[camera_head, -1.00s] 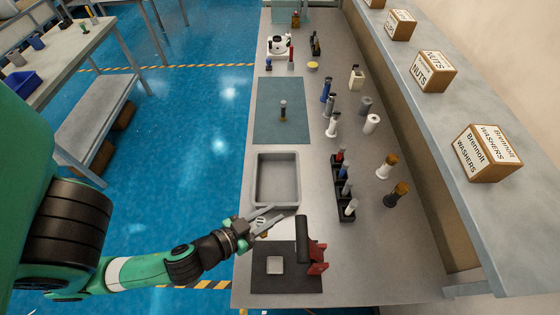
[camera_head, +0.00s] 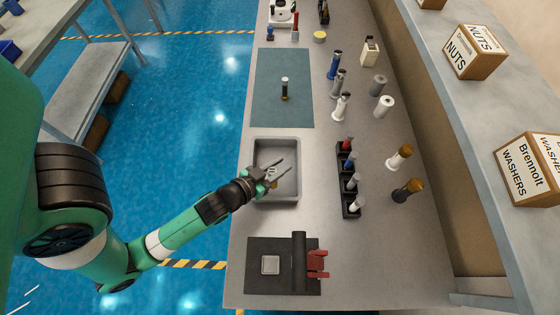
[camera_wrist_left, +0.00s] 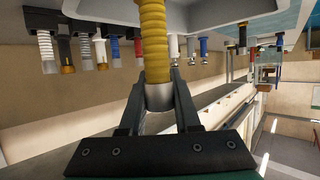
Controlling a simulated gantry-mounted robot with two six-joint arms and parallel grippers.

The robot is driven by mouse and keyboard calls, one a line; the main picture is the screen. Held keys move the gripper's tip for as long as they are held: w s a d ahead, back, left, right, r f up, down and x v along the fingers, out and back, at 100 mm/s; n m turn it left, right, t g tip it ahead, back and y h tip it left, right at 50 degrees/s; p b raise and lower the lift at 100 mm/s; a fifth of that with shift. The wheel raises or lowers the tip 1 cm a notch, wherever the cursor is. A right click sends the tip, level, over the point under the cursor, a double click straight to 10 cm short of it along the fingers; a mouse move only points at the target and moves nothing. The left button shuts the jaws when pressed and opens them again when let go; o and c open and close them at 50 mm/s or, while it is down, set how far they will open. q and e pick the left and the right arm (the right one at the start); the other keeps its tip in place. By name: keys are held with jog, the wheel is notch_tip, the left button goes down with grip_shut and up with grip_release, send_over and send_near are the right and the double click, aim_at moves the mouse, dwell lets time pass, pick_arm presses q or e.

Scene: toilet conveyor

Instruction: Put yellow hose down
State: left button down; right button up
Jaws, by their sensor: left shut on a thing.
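My left gripper (camera_head: 280,166) is over the grey metal tray (camera_head: 297,146) in the head view. In the left wrist view its fingers (camera_wrist_left: 160,88) are shut on the yellow hose (camera_wrist_left: 154,40), a ribbed yellow tube with a silver end fitting between the fingers. The hose runs to the top edge of that view, so its far end is cut off. In the head view only a small yellowish patch shows by the gripper. I cannot tell whether the hose touches the tray. My right gripper is not in view.
A black rack (camera_head: 348,205) with several hoses stands right of the tray. Several loose hoses stand farther right, including a brown-topped white one (camera_head: 400,156). A dark mat with a red and black fixture (camera_head: 316,264) lies in front. The blue-grey mat (camera_head: 283,65) is mostly clear.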

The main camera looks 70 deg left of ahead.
pick_arm(q)
jog(key=f+b, duration=0.1)
jog(key=a+f+b, duration=0.1)
jog(key=f+b, duration=0.1)
jog(key=w+f+b, duration=0.1)
jog(key=f, duration=0.1)
jog(key=shift+a, duration=0.25)
jog(key=shift+s+d+f+b, duration=0.1)
jog(key=shift+d+f+b, duration=0.05)
jog(key=shift+b, duration=0.2)
jog(key=shift+d, duration=0.1)
jog(key=shift+r, duration=0.25)
jog(key=shift+f, duration=0.2)
jog(key=c, duration=0.6)
grip_release()
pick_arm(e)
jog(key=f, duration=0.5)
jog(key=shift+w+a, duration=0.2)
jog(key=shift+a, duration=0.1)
